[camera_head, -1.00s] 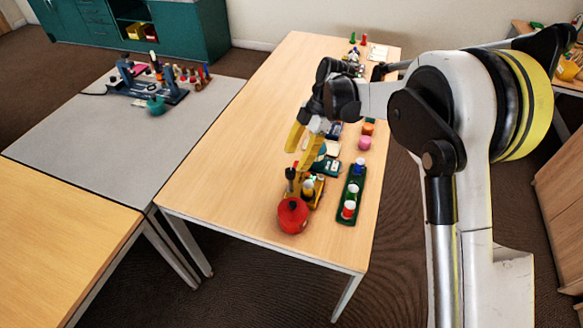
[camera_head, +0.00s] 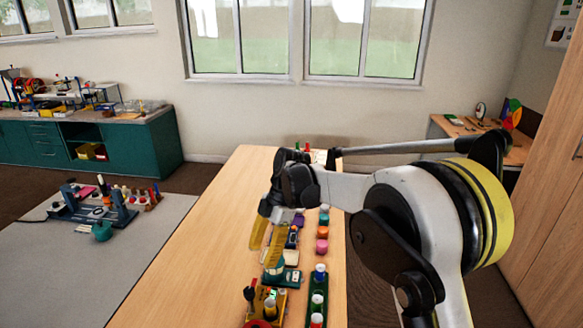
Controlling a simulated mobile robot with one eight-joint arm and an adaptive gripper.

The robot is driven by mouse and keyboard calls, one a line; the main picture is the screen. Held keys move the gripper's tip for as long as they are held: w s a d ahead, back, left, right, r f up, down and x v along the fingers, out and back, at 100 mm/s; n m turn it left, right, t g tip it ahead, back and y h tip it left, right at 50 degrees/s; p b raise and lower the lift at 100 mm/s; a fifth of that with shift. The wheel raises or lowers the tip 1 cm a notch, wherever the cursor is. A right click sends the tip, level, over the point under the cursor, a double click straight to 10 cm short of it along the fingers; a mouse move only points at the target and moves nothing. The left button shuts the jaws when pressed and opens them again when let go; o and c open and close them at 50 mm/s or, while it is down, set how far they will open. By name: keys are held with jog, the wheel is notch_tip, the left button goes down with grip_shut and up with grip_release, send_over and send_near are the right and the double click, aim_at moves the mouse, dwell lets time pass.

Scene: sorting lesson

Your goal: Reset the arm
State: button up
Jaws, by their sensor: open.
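My gripper (camera_head: 268,244) has two yellow fingers that are spread apart and hold nothing I can see. It hangs over the long wooden table (camera_head: 190,262), above a row of small items. My arm reaches in from the right side of the view. Below the fingers stand a dark green device (camera_head: 283,278) and a yellow holder (camera_head: 265,308) with small parts in it. A green tray (camera_head: 318,300) with several capped pots lies to their right.
Orange and pink pots (camera_head: 322,238) line the table's right side. A grey table (camera_head: 60,285) with a blue tool stand (camera_head: 95,210) is at left. Green cabinets (camera_head: 145,150) stand behind. A wooden cupboard (camera_head: 545,200) is at right. The wooden table's left half is clear.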

jog(key=s+d+r+m+t+h, duration=0.1)
jog(key=s+d+r+m+t, duration=0.2)
jog(key=s+d+r+m, duration=0.45)
jog(key=s+d+r+m+t, duration=0.2)
jog(key=d+r+m, duration=0.3)
jog(key=d, duration=0.5)
jog(key=s+d+f+m+t+h, duration=0.1)
jog(key=s+d+f+m+t, duration=0.1)
jog(key=s+d+m, duration=0.4)
jog(key=s+d+f+m+t+h, duration=0.1)
jog(key=s+d+m+t, duration=0.2)
jog(key=s+d+m, duration=0.4)
jog(key=shift+s+f, duration=0.3)
jog(key=shift+f, duration=0.05)
